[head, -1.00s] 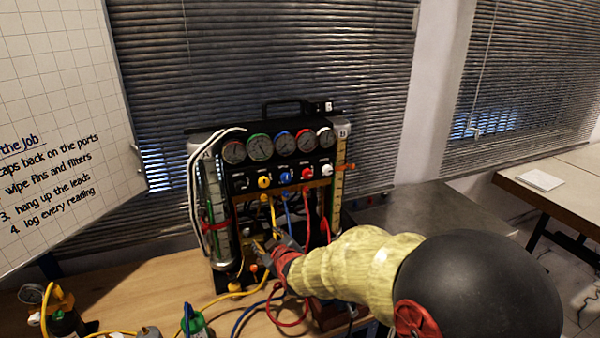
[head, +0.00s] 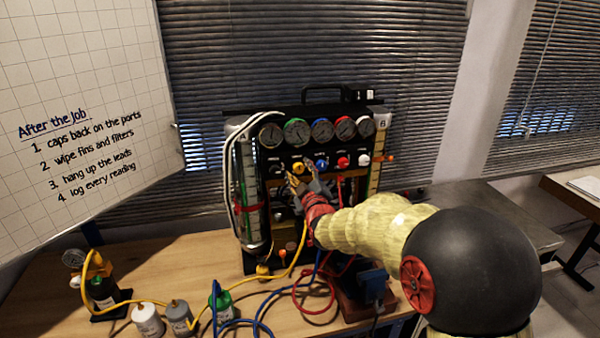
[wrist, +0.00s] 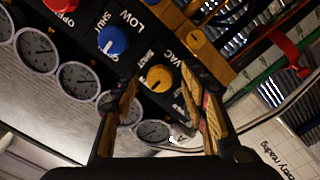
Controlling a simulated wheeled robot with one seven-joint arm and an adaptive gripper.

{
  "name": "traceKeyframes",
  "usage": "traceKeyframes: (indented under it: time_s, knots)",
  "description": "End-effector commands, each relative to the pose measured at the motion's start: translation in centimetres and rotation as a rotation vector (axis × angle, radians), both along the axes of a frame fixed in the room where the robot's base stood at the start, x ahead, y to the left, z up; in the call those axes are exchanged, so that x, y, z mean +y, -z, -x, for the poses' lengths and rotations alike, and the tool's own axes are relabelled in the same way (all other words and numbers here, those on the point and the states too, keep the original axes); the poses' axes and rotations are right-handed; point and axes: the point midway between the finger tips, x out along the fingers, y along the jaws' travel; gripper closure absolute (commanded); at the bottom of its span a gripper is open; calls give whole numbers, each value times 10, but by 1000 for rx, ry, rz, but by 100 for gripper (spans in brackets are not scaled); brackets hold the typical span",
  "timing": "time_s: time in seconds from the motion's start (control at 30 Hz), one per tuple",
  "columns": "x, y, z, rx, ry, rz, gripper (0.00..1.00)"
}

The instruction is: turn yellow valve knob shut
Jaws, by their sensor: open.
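The yellow valve knob (head: 298,167) sits in the row of knobs below the dials on the black gauge panel. My gripper (head: 304,179) is open at the panel, just below the knob in the head view. In the wrist view my gripper (wrist: 160,86) has one finger on each side of the knob, with visible gaps. I cannot tell whether the fingertips reach around it in depth. The knob's lower part is partly hidden by my gripper in the head view.
The blue knob (head: 321,164) is close to the right, with a red knob (head: 343,161) beyond. Dials (head: 296,132) stand above. Yellow, blue and red hoses hang below and run across the wooden bench (head: 180,263). Bottles (head: 147,319) stand at the front left.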

Motion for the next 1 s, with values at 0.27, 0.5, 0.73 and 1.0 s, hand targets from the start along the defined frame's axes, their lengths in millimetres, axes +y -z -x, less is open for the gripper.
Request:
traceKeyframes:
  time_s: [0.27, 0.5, 0.73, 1.0]
  knots:
    - [2, 0, -6, 1, 1, 0, 56]
    - [2, 0, -6, 2, 0, -1, 64]
    - [2, 0, -6, 2, 0, -1, 77]
    - [2, 1, -6, 1, 0, 0, 92]
